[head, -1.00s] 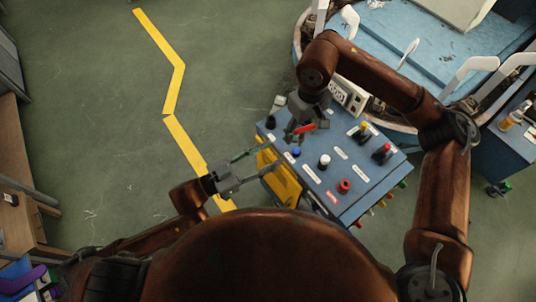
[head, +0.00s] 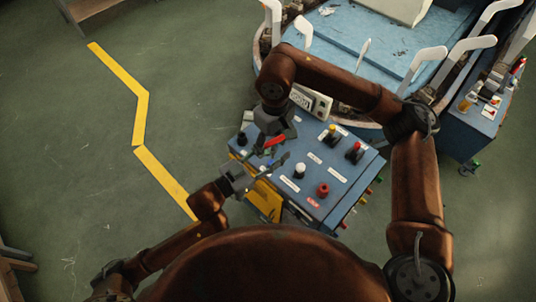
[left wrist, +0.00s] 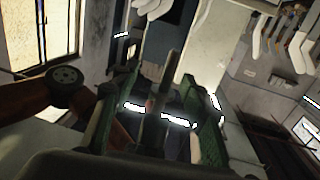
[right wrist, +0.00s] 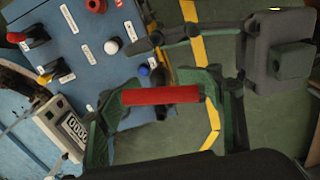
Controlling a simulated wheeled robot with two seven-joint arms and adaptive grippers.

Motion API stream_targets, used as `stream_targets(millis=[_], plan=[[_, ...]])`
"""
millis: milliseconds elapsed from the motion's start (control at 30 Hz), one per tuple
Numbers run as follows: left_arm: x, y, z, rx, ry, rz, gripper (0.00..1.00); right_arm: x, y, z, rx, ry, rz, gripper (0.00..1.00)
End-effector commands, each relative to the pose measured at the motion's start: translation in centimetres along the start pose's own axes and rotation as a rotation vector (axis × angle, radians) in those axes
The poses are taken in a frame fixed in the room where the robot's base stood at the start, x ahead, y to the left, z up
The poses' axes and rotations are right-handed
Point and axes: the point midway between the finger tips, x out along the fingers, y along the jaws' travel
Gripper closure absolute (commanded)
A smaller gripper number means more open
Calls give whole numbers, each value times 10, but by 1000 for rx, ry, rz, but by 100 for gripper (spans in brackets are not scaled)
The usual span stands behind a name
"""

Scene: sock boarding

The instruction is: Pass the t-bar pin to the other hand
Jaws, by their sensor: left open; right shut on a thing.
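The t-bar pin has a red crossbar (right wrist: 160,95) and a dark grey shaft. My right gripper (head: 270,140) is shut on the crossbar, above the control box. The bar spans between its green fingers in the right wrist view. My left gripper (head: 262,168) is open, just below and left of the right gripper in the head view. In the left wrist view a grey shaft (left wrist: 170,75) stands between the open green fingers. Whether either finger touches it I cannot tell.
The blue control box (head: 335,205) lies under both grippers. It carries a red button (head: 322,190), a white knob (head: 299,170) and black switches. A grey meter (head: 310,101) stands at its back edge. Green floor (head: 60,180) is open at the left.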

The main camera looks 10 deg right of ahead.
Motion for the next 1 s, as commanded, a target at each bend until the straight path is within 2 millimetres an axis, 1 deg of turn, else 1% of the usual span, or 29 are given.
stream_targets(millis=[233, 267, 800, 833, 933, 967, 1000], plan=[[1, 0, 0, 0, 0, 0, 60, 0, 0, 0, 0, 0, 0, 76], [1, 0, 0, 0, 0, 0, 61, 0, 0, 0, -1, 0, 0, 76], [0, 2, 0, -2, 1, 3, 98, -1, 0, -1, 1, 4, 0, 76], [0, 2, 0, -2, 1, 3, 100, -1, 0, -1, 1, 4, 0, 76], [1, 2, 0, -2, 2, 4, 100, -1, 0, -2, 2, 6, 1, 76], [1, 3, -1, -2, 3, 5, 100, -1, 0, -2, 2, 6, 1, 46], [1, 3, -1, -2, 3, 5, 100, -1, 0, -2, 2, 6, 1, 43]])
